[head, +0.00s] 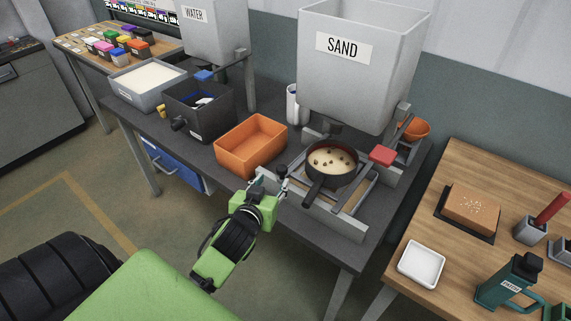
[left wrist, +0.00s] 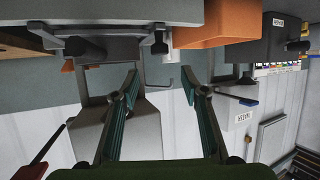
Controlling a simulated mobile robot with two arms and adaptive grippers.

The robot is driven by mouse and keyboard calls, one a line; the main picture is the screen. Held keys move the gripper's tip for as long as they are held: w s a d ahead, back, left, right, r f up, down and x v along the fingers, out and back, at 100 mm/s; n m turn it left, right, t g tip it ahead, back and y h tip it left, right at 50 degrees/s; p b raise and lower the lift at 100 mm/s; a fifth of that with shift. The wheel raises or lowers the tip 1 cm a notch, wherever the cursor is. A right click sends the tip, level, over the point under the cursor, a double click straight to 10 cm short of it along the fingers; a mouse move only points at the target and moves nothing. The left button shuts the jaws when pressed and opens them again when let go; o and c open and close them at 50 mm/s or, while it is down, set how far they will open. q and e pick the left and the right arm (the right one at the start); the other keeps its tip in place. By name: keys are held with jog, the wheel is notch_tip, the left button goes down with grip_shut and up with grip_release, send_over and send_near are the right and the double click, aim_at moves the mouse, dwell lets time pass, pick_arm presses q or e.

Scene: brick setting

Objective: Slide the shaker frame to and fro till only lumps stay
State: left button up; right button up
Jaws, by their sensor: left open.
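The shaker frame (head: 357,196) sits on the dark bench below the sand hopper (head: 362,85). On it rests a round dark sieve (head: 331,173) with its handle (head: 314,191) pointing to the front. Pale sand with several brown lumps (head: 329,162) lies in the sieve. My left gripper (head: 269,181) is left of the frame, near the bench's front edge and close to the orange bin (head: 251,147). In the left wrist view its two fingers (left wrist: 165,85) are apart with nothing between them. My right gripper is not in view.
A red-ended lever (head: 382,155) sticks out right of the sieve. A dark box (head: 200,107) and a white-filled tray (head: 147,81) stand left on the bench. A wooden table (head: 440,216) on the right holds a brown block (head: 471,207), a white dish (head: 422,264) and a teal jug (head: 508,284).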

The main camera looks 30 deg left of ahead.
aim_at(282, 169)
pick_arm(q)
jog(key=p+x, duration=0.1)
jog(key=x, duration=0.9)
jog(key=shift+w+f, duration=0.1)
jog(key=shift+x, duration=0.8)
